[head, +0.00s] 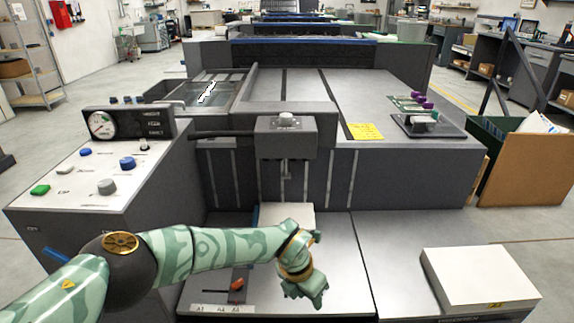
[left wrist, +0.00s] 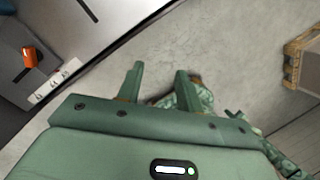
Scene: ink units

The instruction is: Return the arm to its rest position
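My left arm comes in from the left in the head view, its green patterned links reaching over the front of the press. My left gripper (head: 306,290) hangs above the lower grey front table, right of the orange-handled slider. In the left wrist view its two fingers (left wrist: 159,78) stand apart with nothing between them. Bare floor and green patterned parts of my own body show beyond them. My right gripper does not show clearly in either view.
The orange-handled slider (head: 237,285) is close to my left forearm; it also shows in the left wrist view (left wrist: 29,56). A white paper stack (head: 480,277) lies at right. A control panel (head: 90,175) is at left. A wooden-sided bin (head: 525,168) stands right. A wooden crate (left wrist: 303,55) sits on the floor.

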